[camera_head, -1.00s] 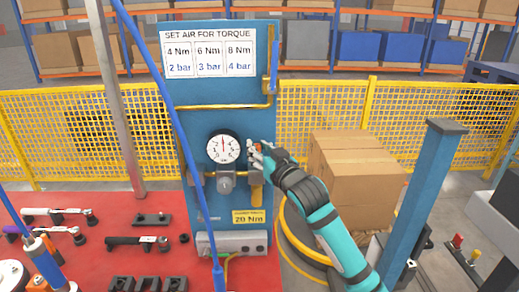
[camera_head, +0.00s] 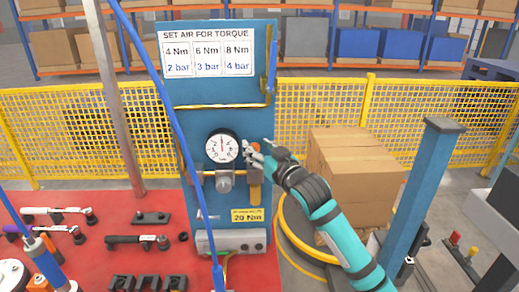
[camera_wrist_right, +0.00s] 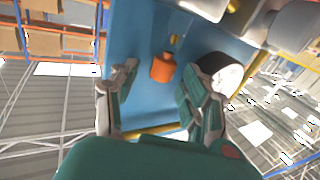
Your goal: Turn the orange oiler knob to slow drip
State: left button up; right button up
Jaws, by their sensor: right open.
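The orange oiler knob (camera_wrist_right: 162,67) sits on the blue panel, in the right wrist view between the two spread fingers of my right gripper (camera_wrist_right: 158,98). The fingers are apart from it on both sides. In the head view the knob (camera_head: 256,147) is a small orange spot right of the gauge, partly hidden by the fingers. My right gripper (camera_head: 259,150) is open and empty there, reaching in from the right. My left gripper is not in view.
A round white gauge (camera_head: 222,146) is left of the knob, with a regulator (camera_head: 224,182) and a yellow handle (camera_head: 255,190) below. A blue hose (camera_head: 160,80) crosses in front of the panel. A blue post (camera_head: 428,190) and cardboard boxes (camera_head: 352,165) stand to the right.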

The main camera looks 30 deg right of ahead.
jog(key=s, duration=1.2)
jog(key=shift+a, duration=0.45)
